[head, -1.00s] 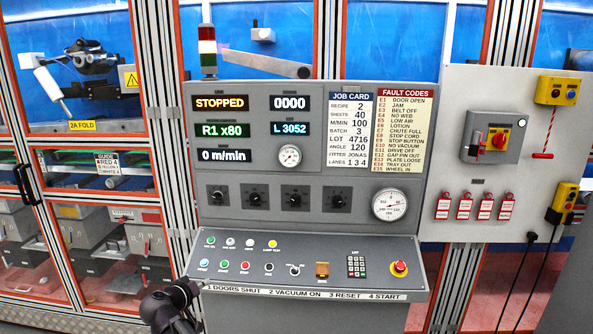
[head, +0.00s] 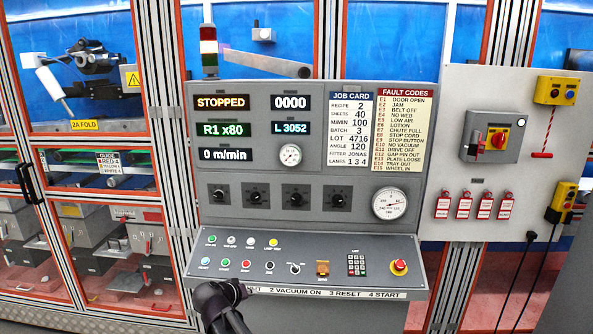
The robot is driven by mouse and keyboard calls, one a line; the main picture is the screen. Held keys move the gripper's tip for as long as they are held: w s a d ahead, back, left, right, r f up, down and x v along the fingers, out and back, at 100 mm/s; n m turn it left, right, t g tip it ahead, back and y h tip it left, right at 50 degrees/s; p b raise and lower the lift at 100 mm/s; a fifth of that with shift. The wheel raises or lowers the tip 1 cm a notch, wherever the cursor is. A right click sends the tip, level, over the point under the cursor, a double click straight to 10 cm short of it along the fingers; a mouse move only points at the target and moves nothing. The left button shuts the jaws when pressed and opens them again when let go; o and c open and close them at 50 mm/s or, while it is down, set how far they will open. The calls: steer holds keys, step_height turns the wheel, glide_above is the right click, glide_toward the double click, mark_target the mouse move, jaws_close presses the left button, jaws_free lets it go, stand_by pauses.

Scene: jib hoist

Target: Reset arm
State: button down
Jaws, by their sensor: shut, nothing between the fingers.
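Part of my own dark arm (head: 220,305) shows at the bottom of the head view, in front of the lower left edge of the control console. It covers the left part of the printed step strip (head: 325,292), hiding most of the words before "2 VACUUM ON". No gripper fingers can be made out, so my gripper is not visible here. The grey console (head: 350,235) stands behind the arm, with a sloping button desk and lit displays. The top left display (head: 220,103) reads "STOPPED". Whether the arm touches the console cannot be told.
A red emergency stop button (head: 399,266) is at the desk's right. A side panel (head: 480,150) with a red-yellow switch and several red tags stands at right, with cables hanging below. Framed machine doors (head: 100,180) stand at left.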

steer(key=s+d+f+m+g, duration=0.1)
steer(key=s+d+f+g, duration=0.2)
steer(key=d, duration=0.6)
steer(key=s+d+f+m+g, duration=0.1)
steer(key=s+d+f+g, duration=0.15)
steer(key=d, duration=0.75)
steer(key=s+d+f+g+y, duration=0.2)
steer(key=s+d+g+y, duration=0.2)
steer(key=s+d, duration=0.7)
steer(key=shift+d+f+y, duration=0.2)
steer(key=shift+y, duration=0.5)
